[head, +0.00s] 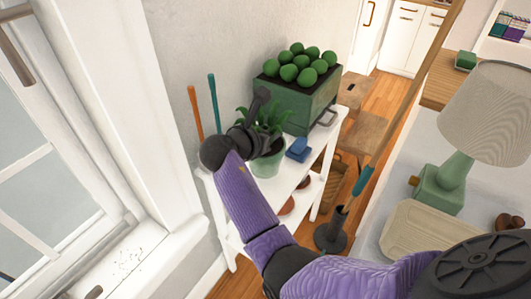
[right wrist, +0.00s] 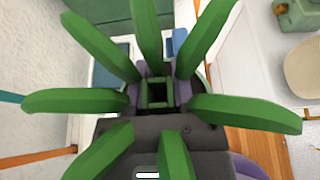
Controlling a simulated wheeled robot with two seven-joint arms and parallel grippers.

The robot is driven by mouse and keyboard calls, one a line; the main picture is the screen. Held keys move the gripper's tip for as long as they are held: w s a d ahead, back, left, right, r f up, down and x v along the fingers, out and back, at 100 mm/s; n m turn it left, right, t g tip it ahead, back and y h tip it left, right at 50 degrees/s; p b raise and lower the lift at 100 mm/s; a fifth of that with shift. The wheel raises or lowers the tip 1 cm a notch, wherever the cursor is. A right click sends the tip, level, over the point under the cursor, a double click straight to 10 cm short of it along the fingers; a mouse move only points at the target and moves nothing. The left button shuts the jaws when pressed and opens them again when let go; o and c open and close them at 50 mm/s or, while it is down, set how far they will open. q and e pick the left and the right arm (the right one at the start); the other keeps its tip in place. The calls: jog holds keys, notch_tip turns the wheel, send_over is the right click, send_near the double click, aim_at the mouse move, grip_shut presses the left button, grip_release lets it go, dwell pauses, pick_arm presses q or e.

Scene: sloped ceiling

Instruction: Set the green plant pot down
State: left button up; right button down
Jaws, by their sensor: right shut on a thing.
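The green plant pot (head: 267,162), with long green leaves, is over the near part of a white shelf unit's top (head: 292,176). My right gripper (head: 262,120) is shut on the pot, reaching in from above among the leaves. I cannot tell whether the pot's base touches the shelf top. In the right wrist view the leaves (right wrist: 245,112) fan out around the gripper (right wrist: 157,95) and hide most of the pot. My left gripper is not in view.
A large dark green planter (head: 300,104) with round green balls stands behind the pot. A blue block (head: 298,150) lies close to its right. An orange stick (head: 195,112) and a teal stick (head: 214,104) lean at the wall. A lamp (head: 498,112) stands at the right.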

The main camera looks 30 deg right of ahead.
notch_tip(320, 180, down, 4)
jog(key=shift+f+b, duration=0.1)
jog(key=shift+b, duration=0.8)
jog(key=shift+r, duration=0.3)
jog(key=c, duration=0.9)
grip_release()
jog(key=shift+f, duration=0.2)
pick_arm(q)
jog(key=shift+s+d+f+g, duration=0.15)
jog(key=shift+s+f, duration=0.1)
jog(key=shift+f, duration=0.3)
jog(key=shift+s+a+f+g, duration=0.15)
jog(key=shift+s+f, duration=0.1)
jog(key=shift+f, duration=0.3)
pick_arm(e)
jog(key=o, duration=0.4)
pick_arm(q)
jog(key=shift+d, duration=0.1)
pick_arm(e)
jog(key=shift+o, duration=0.2)
jog(key=shift+r, duration=0.1)
